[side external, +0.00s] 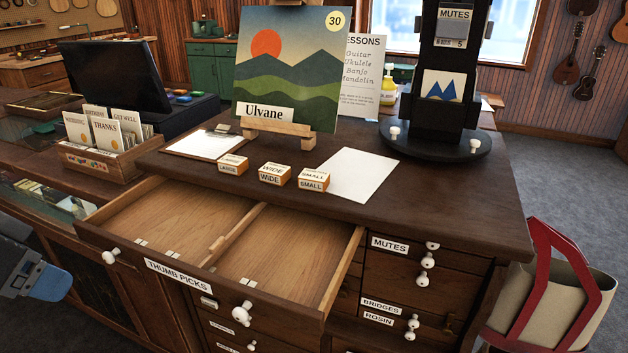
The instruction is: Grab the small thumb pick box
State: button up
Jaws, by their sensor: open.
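The small thumb pick box (311,179) is a little orange-brown and white box labelled SMALL. It sits on the dark wooden counter, at the right end of a row with the WIDE box (275,174) and the LARGE box (233,165). The open drawer (178,275) labelled THUMB PICKS is in front of them, with a divider and no boxes visible inside. My gripper (45,279), dark grey with a blue-grey part, shows only partly at the left edge. It is open, well apart from the boxes, and nothing shows in it.
A white sheet (357,174) lies right of the SMALL box, and a clipboard (201,144) lies left of the LARGE box. The Ulvane picture (290,70) stands on an easel behind. A dark display stand (436,150) stands at right, and a card box (100,162) at left.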

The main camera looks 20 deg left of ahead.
aim_at(314, 175)
jog(key=o, duration=0.4)
jog(key=w+d+r+n+t+h, duration=0.2)
jog(key=w+d+r+n+t, duration=0.15)
jog(key=w+d+n, duration=0.45)
jog(key=w+d+r+n+t+h, duration=0.25)
jog(key=w+d+r+n, duration=0.3)
jog(key=w+n, duration=0.4)
jog(key=w+d+f+n+y, duration=0.1)
jog(key=w+d+f+n, duration=0.1)
jog(key=w+n, duration=0.4)
jog(key=w+d+f+n+t+y, duration=0.1)
jog(key=w+d+f+n+y, duration=0.1)
jog(key=w+f+n, duration=0.3)
jog(key=w+d+f+n+y, duration=0.2)
jog(key=w+d+f+n, duration=0.1)
jog(key=w+n, duration=0.5)
jog(key=shift+w+f+t, duration=0.2)
jog(key=shift+w+t, duration=0.2)
jog(key=shift+f+x, duration=0.1)
jog(key=shift+x, duration=1.15)
jog(key=shift+f+x, duration=0.15)
jog(key=shift+x, duration=1.1)
